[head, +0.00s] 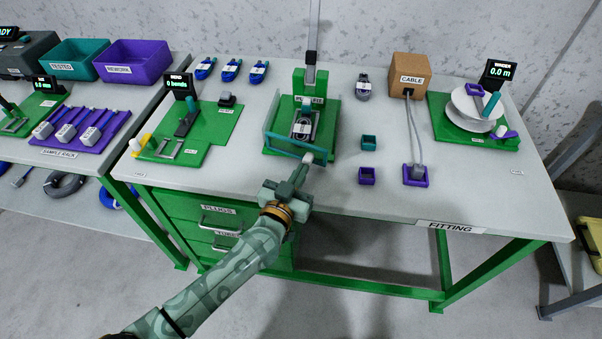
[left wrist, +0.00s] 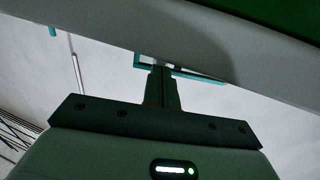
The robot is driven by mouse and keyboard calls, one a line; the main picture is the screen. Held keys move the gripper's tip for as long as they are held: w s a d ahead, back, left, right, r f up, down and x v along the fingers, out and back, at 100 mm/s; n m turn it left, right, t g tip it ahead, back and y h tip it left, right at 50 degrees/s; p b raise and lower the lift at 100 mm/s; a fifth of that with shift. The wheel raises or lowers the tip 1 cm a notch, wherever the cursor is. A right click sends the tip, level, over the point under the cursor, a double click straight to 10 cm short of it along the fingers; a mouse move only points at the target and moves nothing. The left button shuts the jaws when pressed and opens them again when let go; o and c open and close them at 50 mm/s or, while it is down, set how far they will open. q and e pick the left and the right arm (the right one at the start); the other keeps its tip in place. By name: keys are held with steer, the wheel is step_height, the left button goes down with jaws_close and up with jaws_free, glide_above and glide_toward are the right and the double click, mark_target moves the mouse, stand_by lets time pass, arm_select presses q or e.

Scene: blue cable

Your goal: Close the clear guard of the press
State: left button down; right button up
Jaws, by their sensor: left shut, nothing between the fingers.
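I cannot tell the guard's exact angle. My left gripper (head: 302,168) is shut and empty, just in front of the guard near the knob; contact is unclear. In the left wrist view its closed fingers (left wrist: 158,84) overlap the teal guard frame (left wrist: 200,76). My right gripper is not in view.
Small teal (head: 369,142) and purple (head: 367,175) holders stand right of the press. A green bending fixture (head: 215,122) is to the left, a cable spool (head: 474,108) to the right. The table's front edge (head: 400,210) runs below my left gripper.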

mark_target(315, 155)
arm_select(q)
steer(key=shift+w, duration=0.2)
steer(key=shift+w+d+r+y, duration=0.1)
steer(key=shift+w+d+y, duration=0.1)
steer(key=shift+y, duration=0.1)
steer(key=shift+w+d+n+t+y+p, duration=0.3)
steer(key=shift+w+d+n+y+p, duration=0.45)
steer(key=shift+w+d+y, duration=0.25)
steer(key=shift+w+d, duration=0.1)
steer(key=shift+w, duration=0.15)
steer(key=shift+s, duration=0.1)
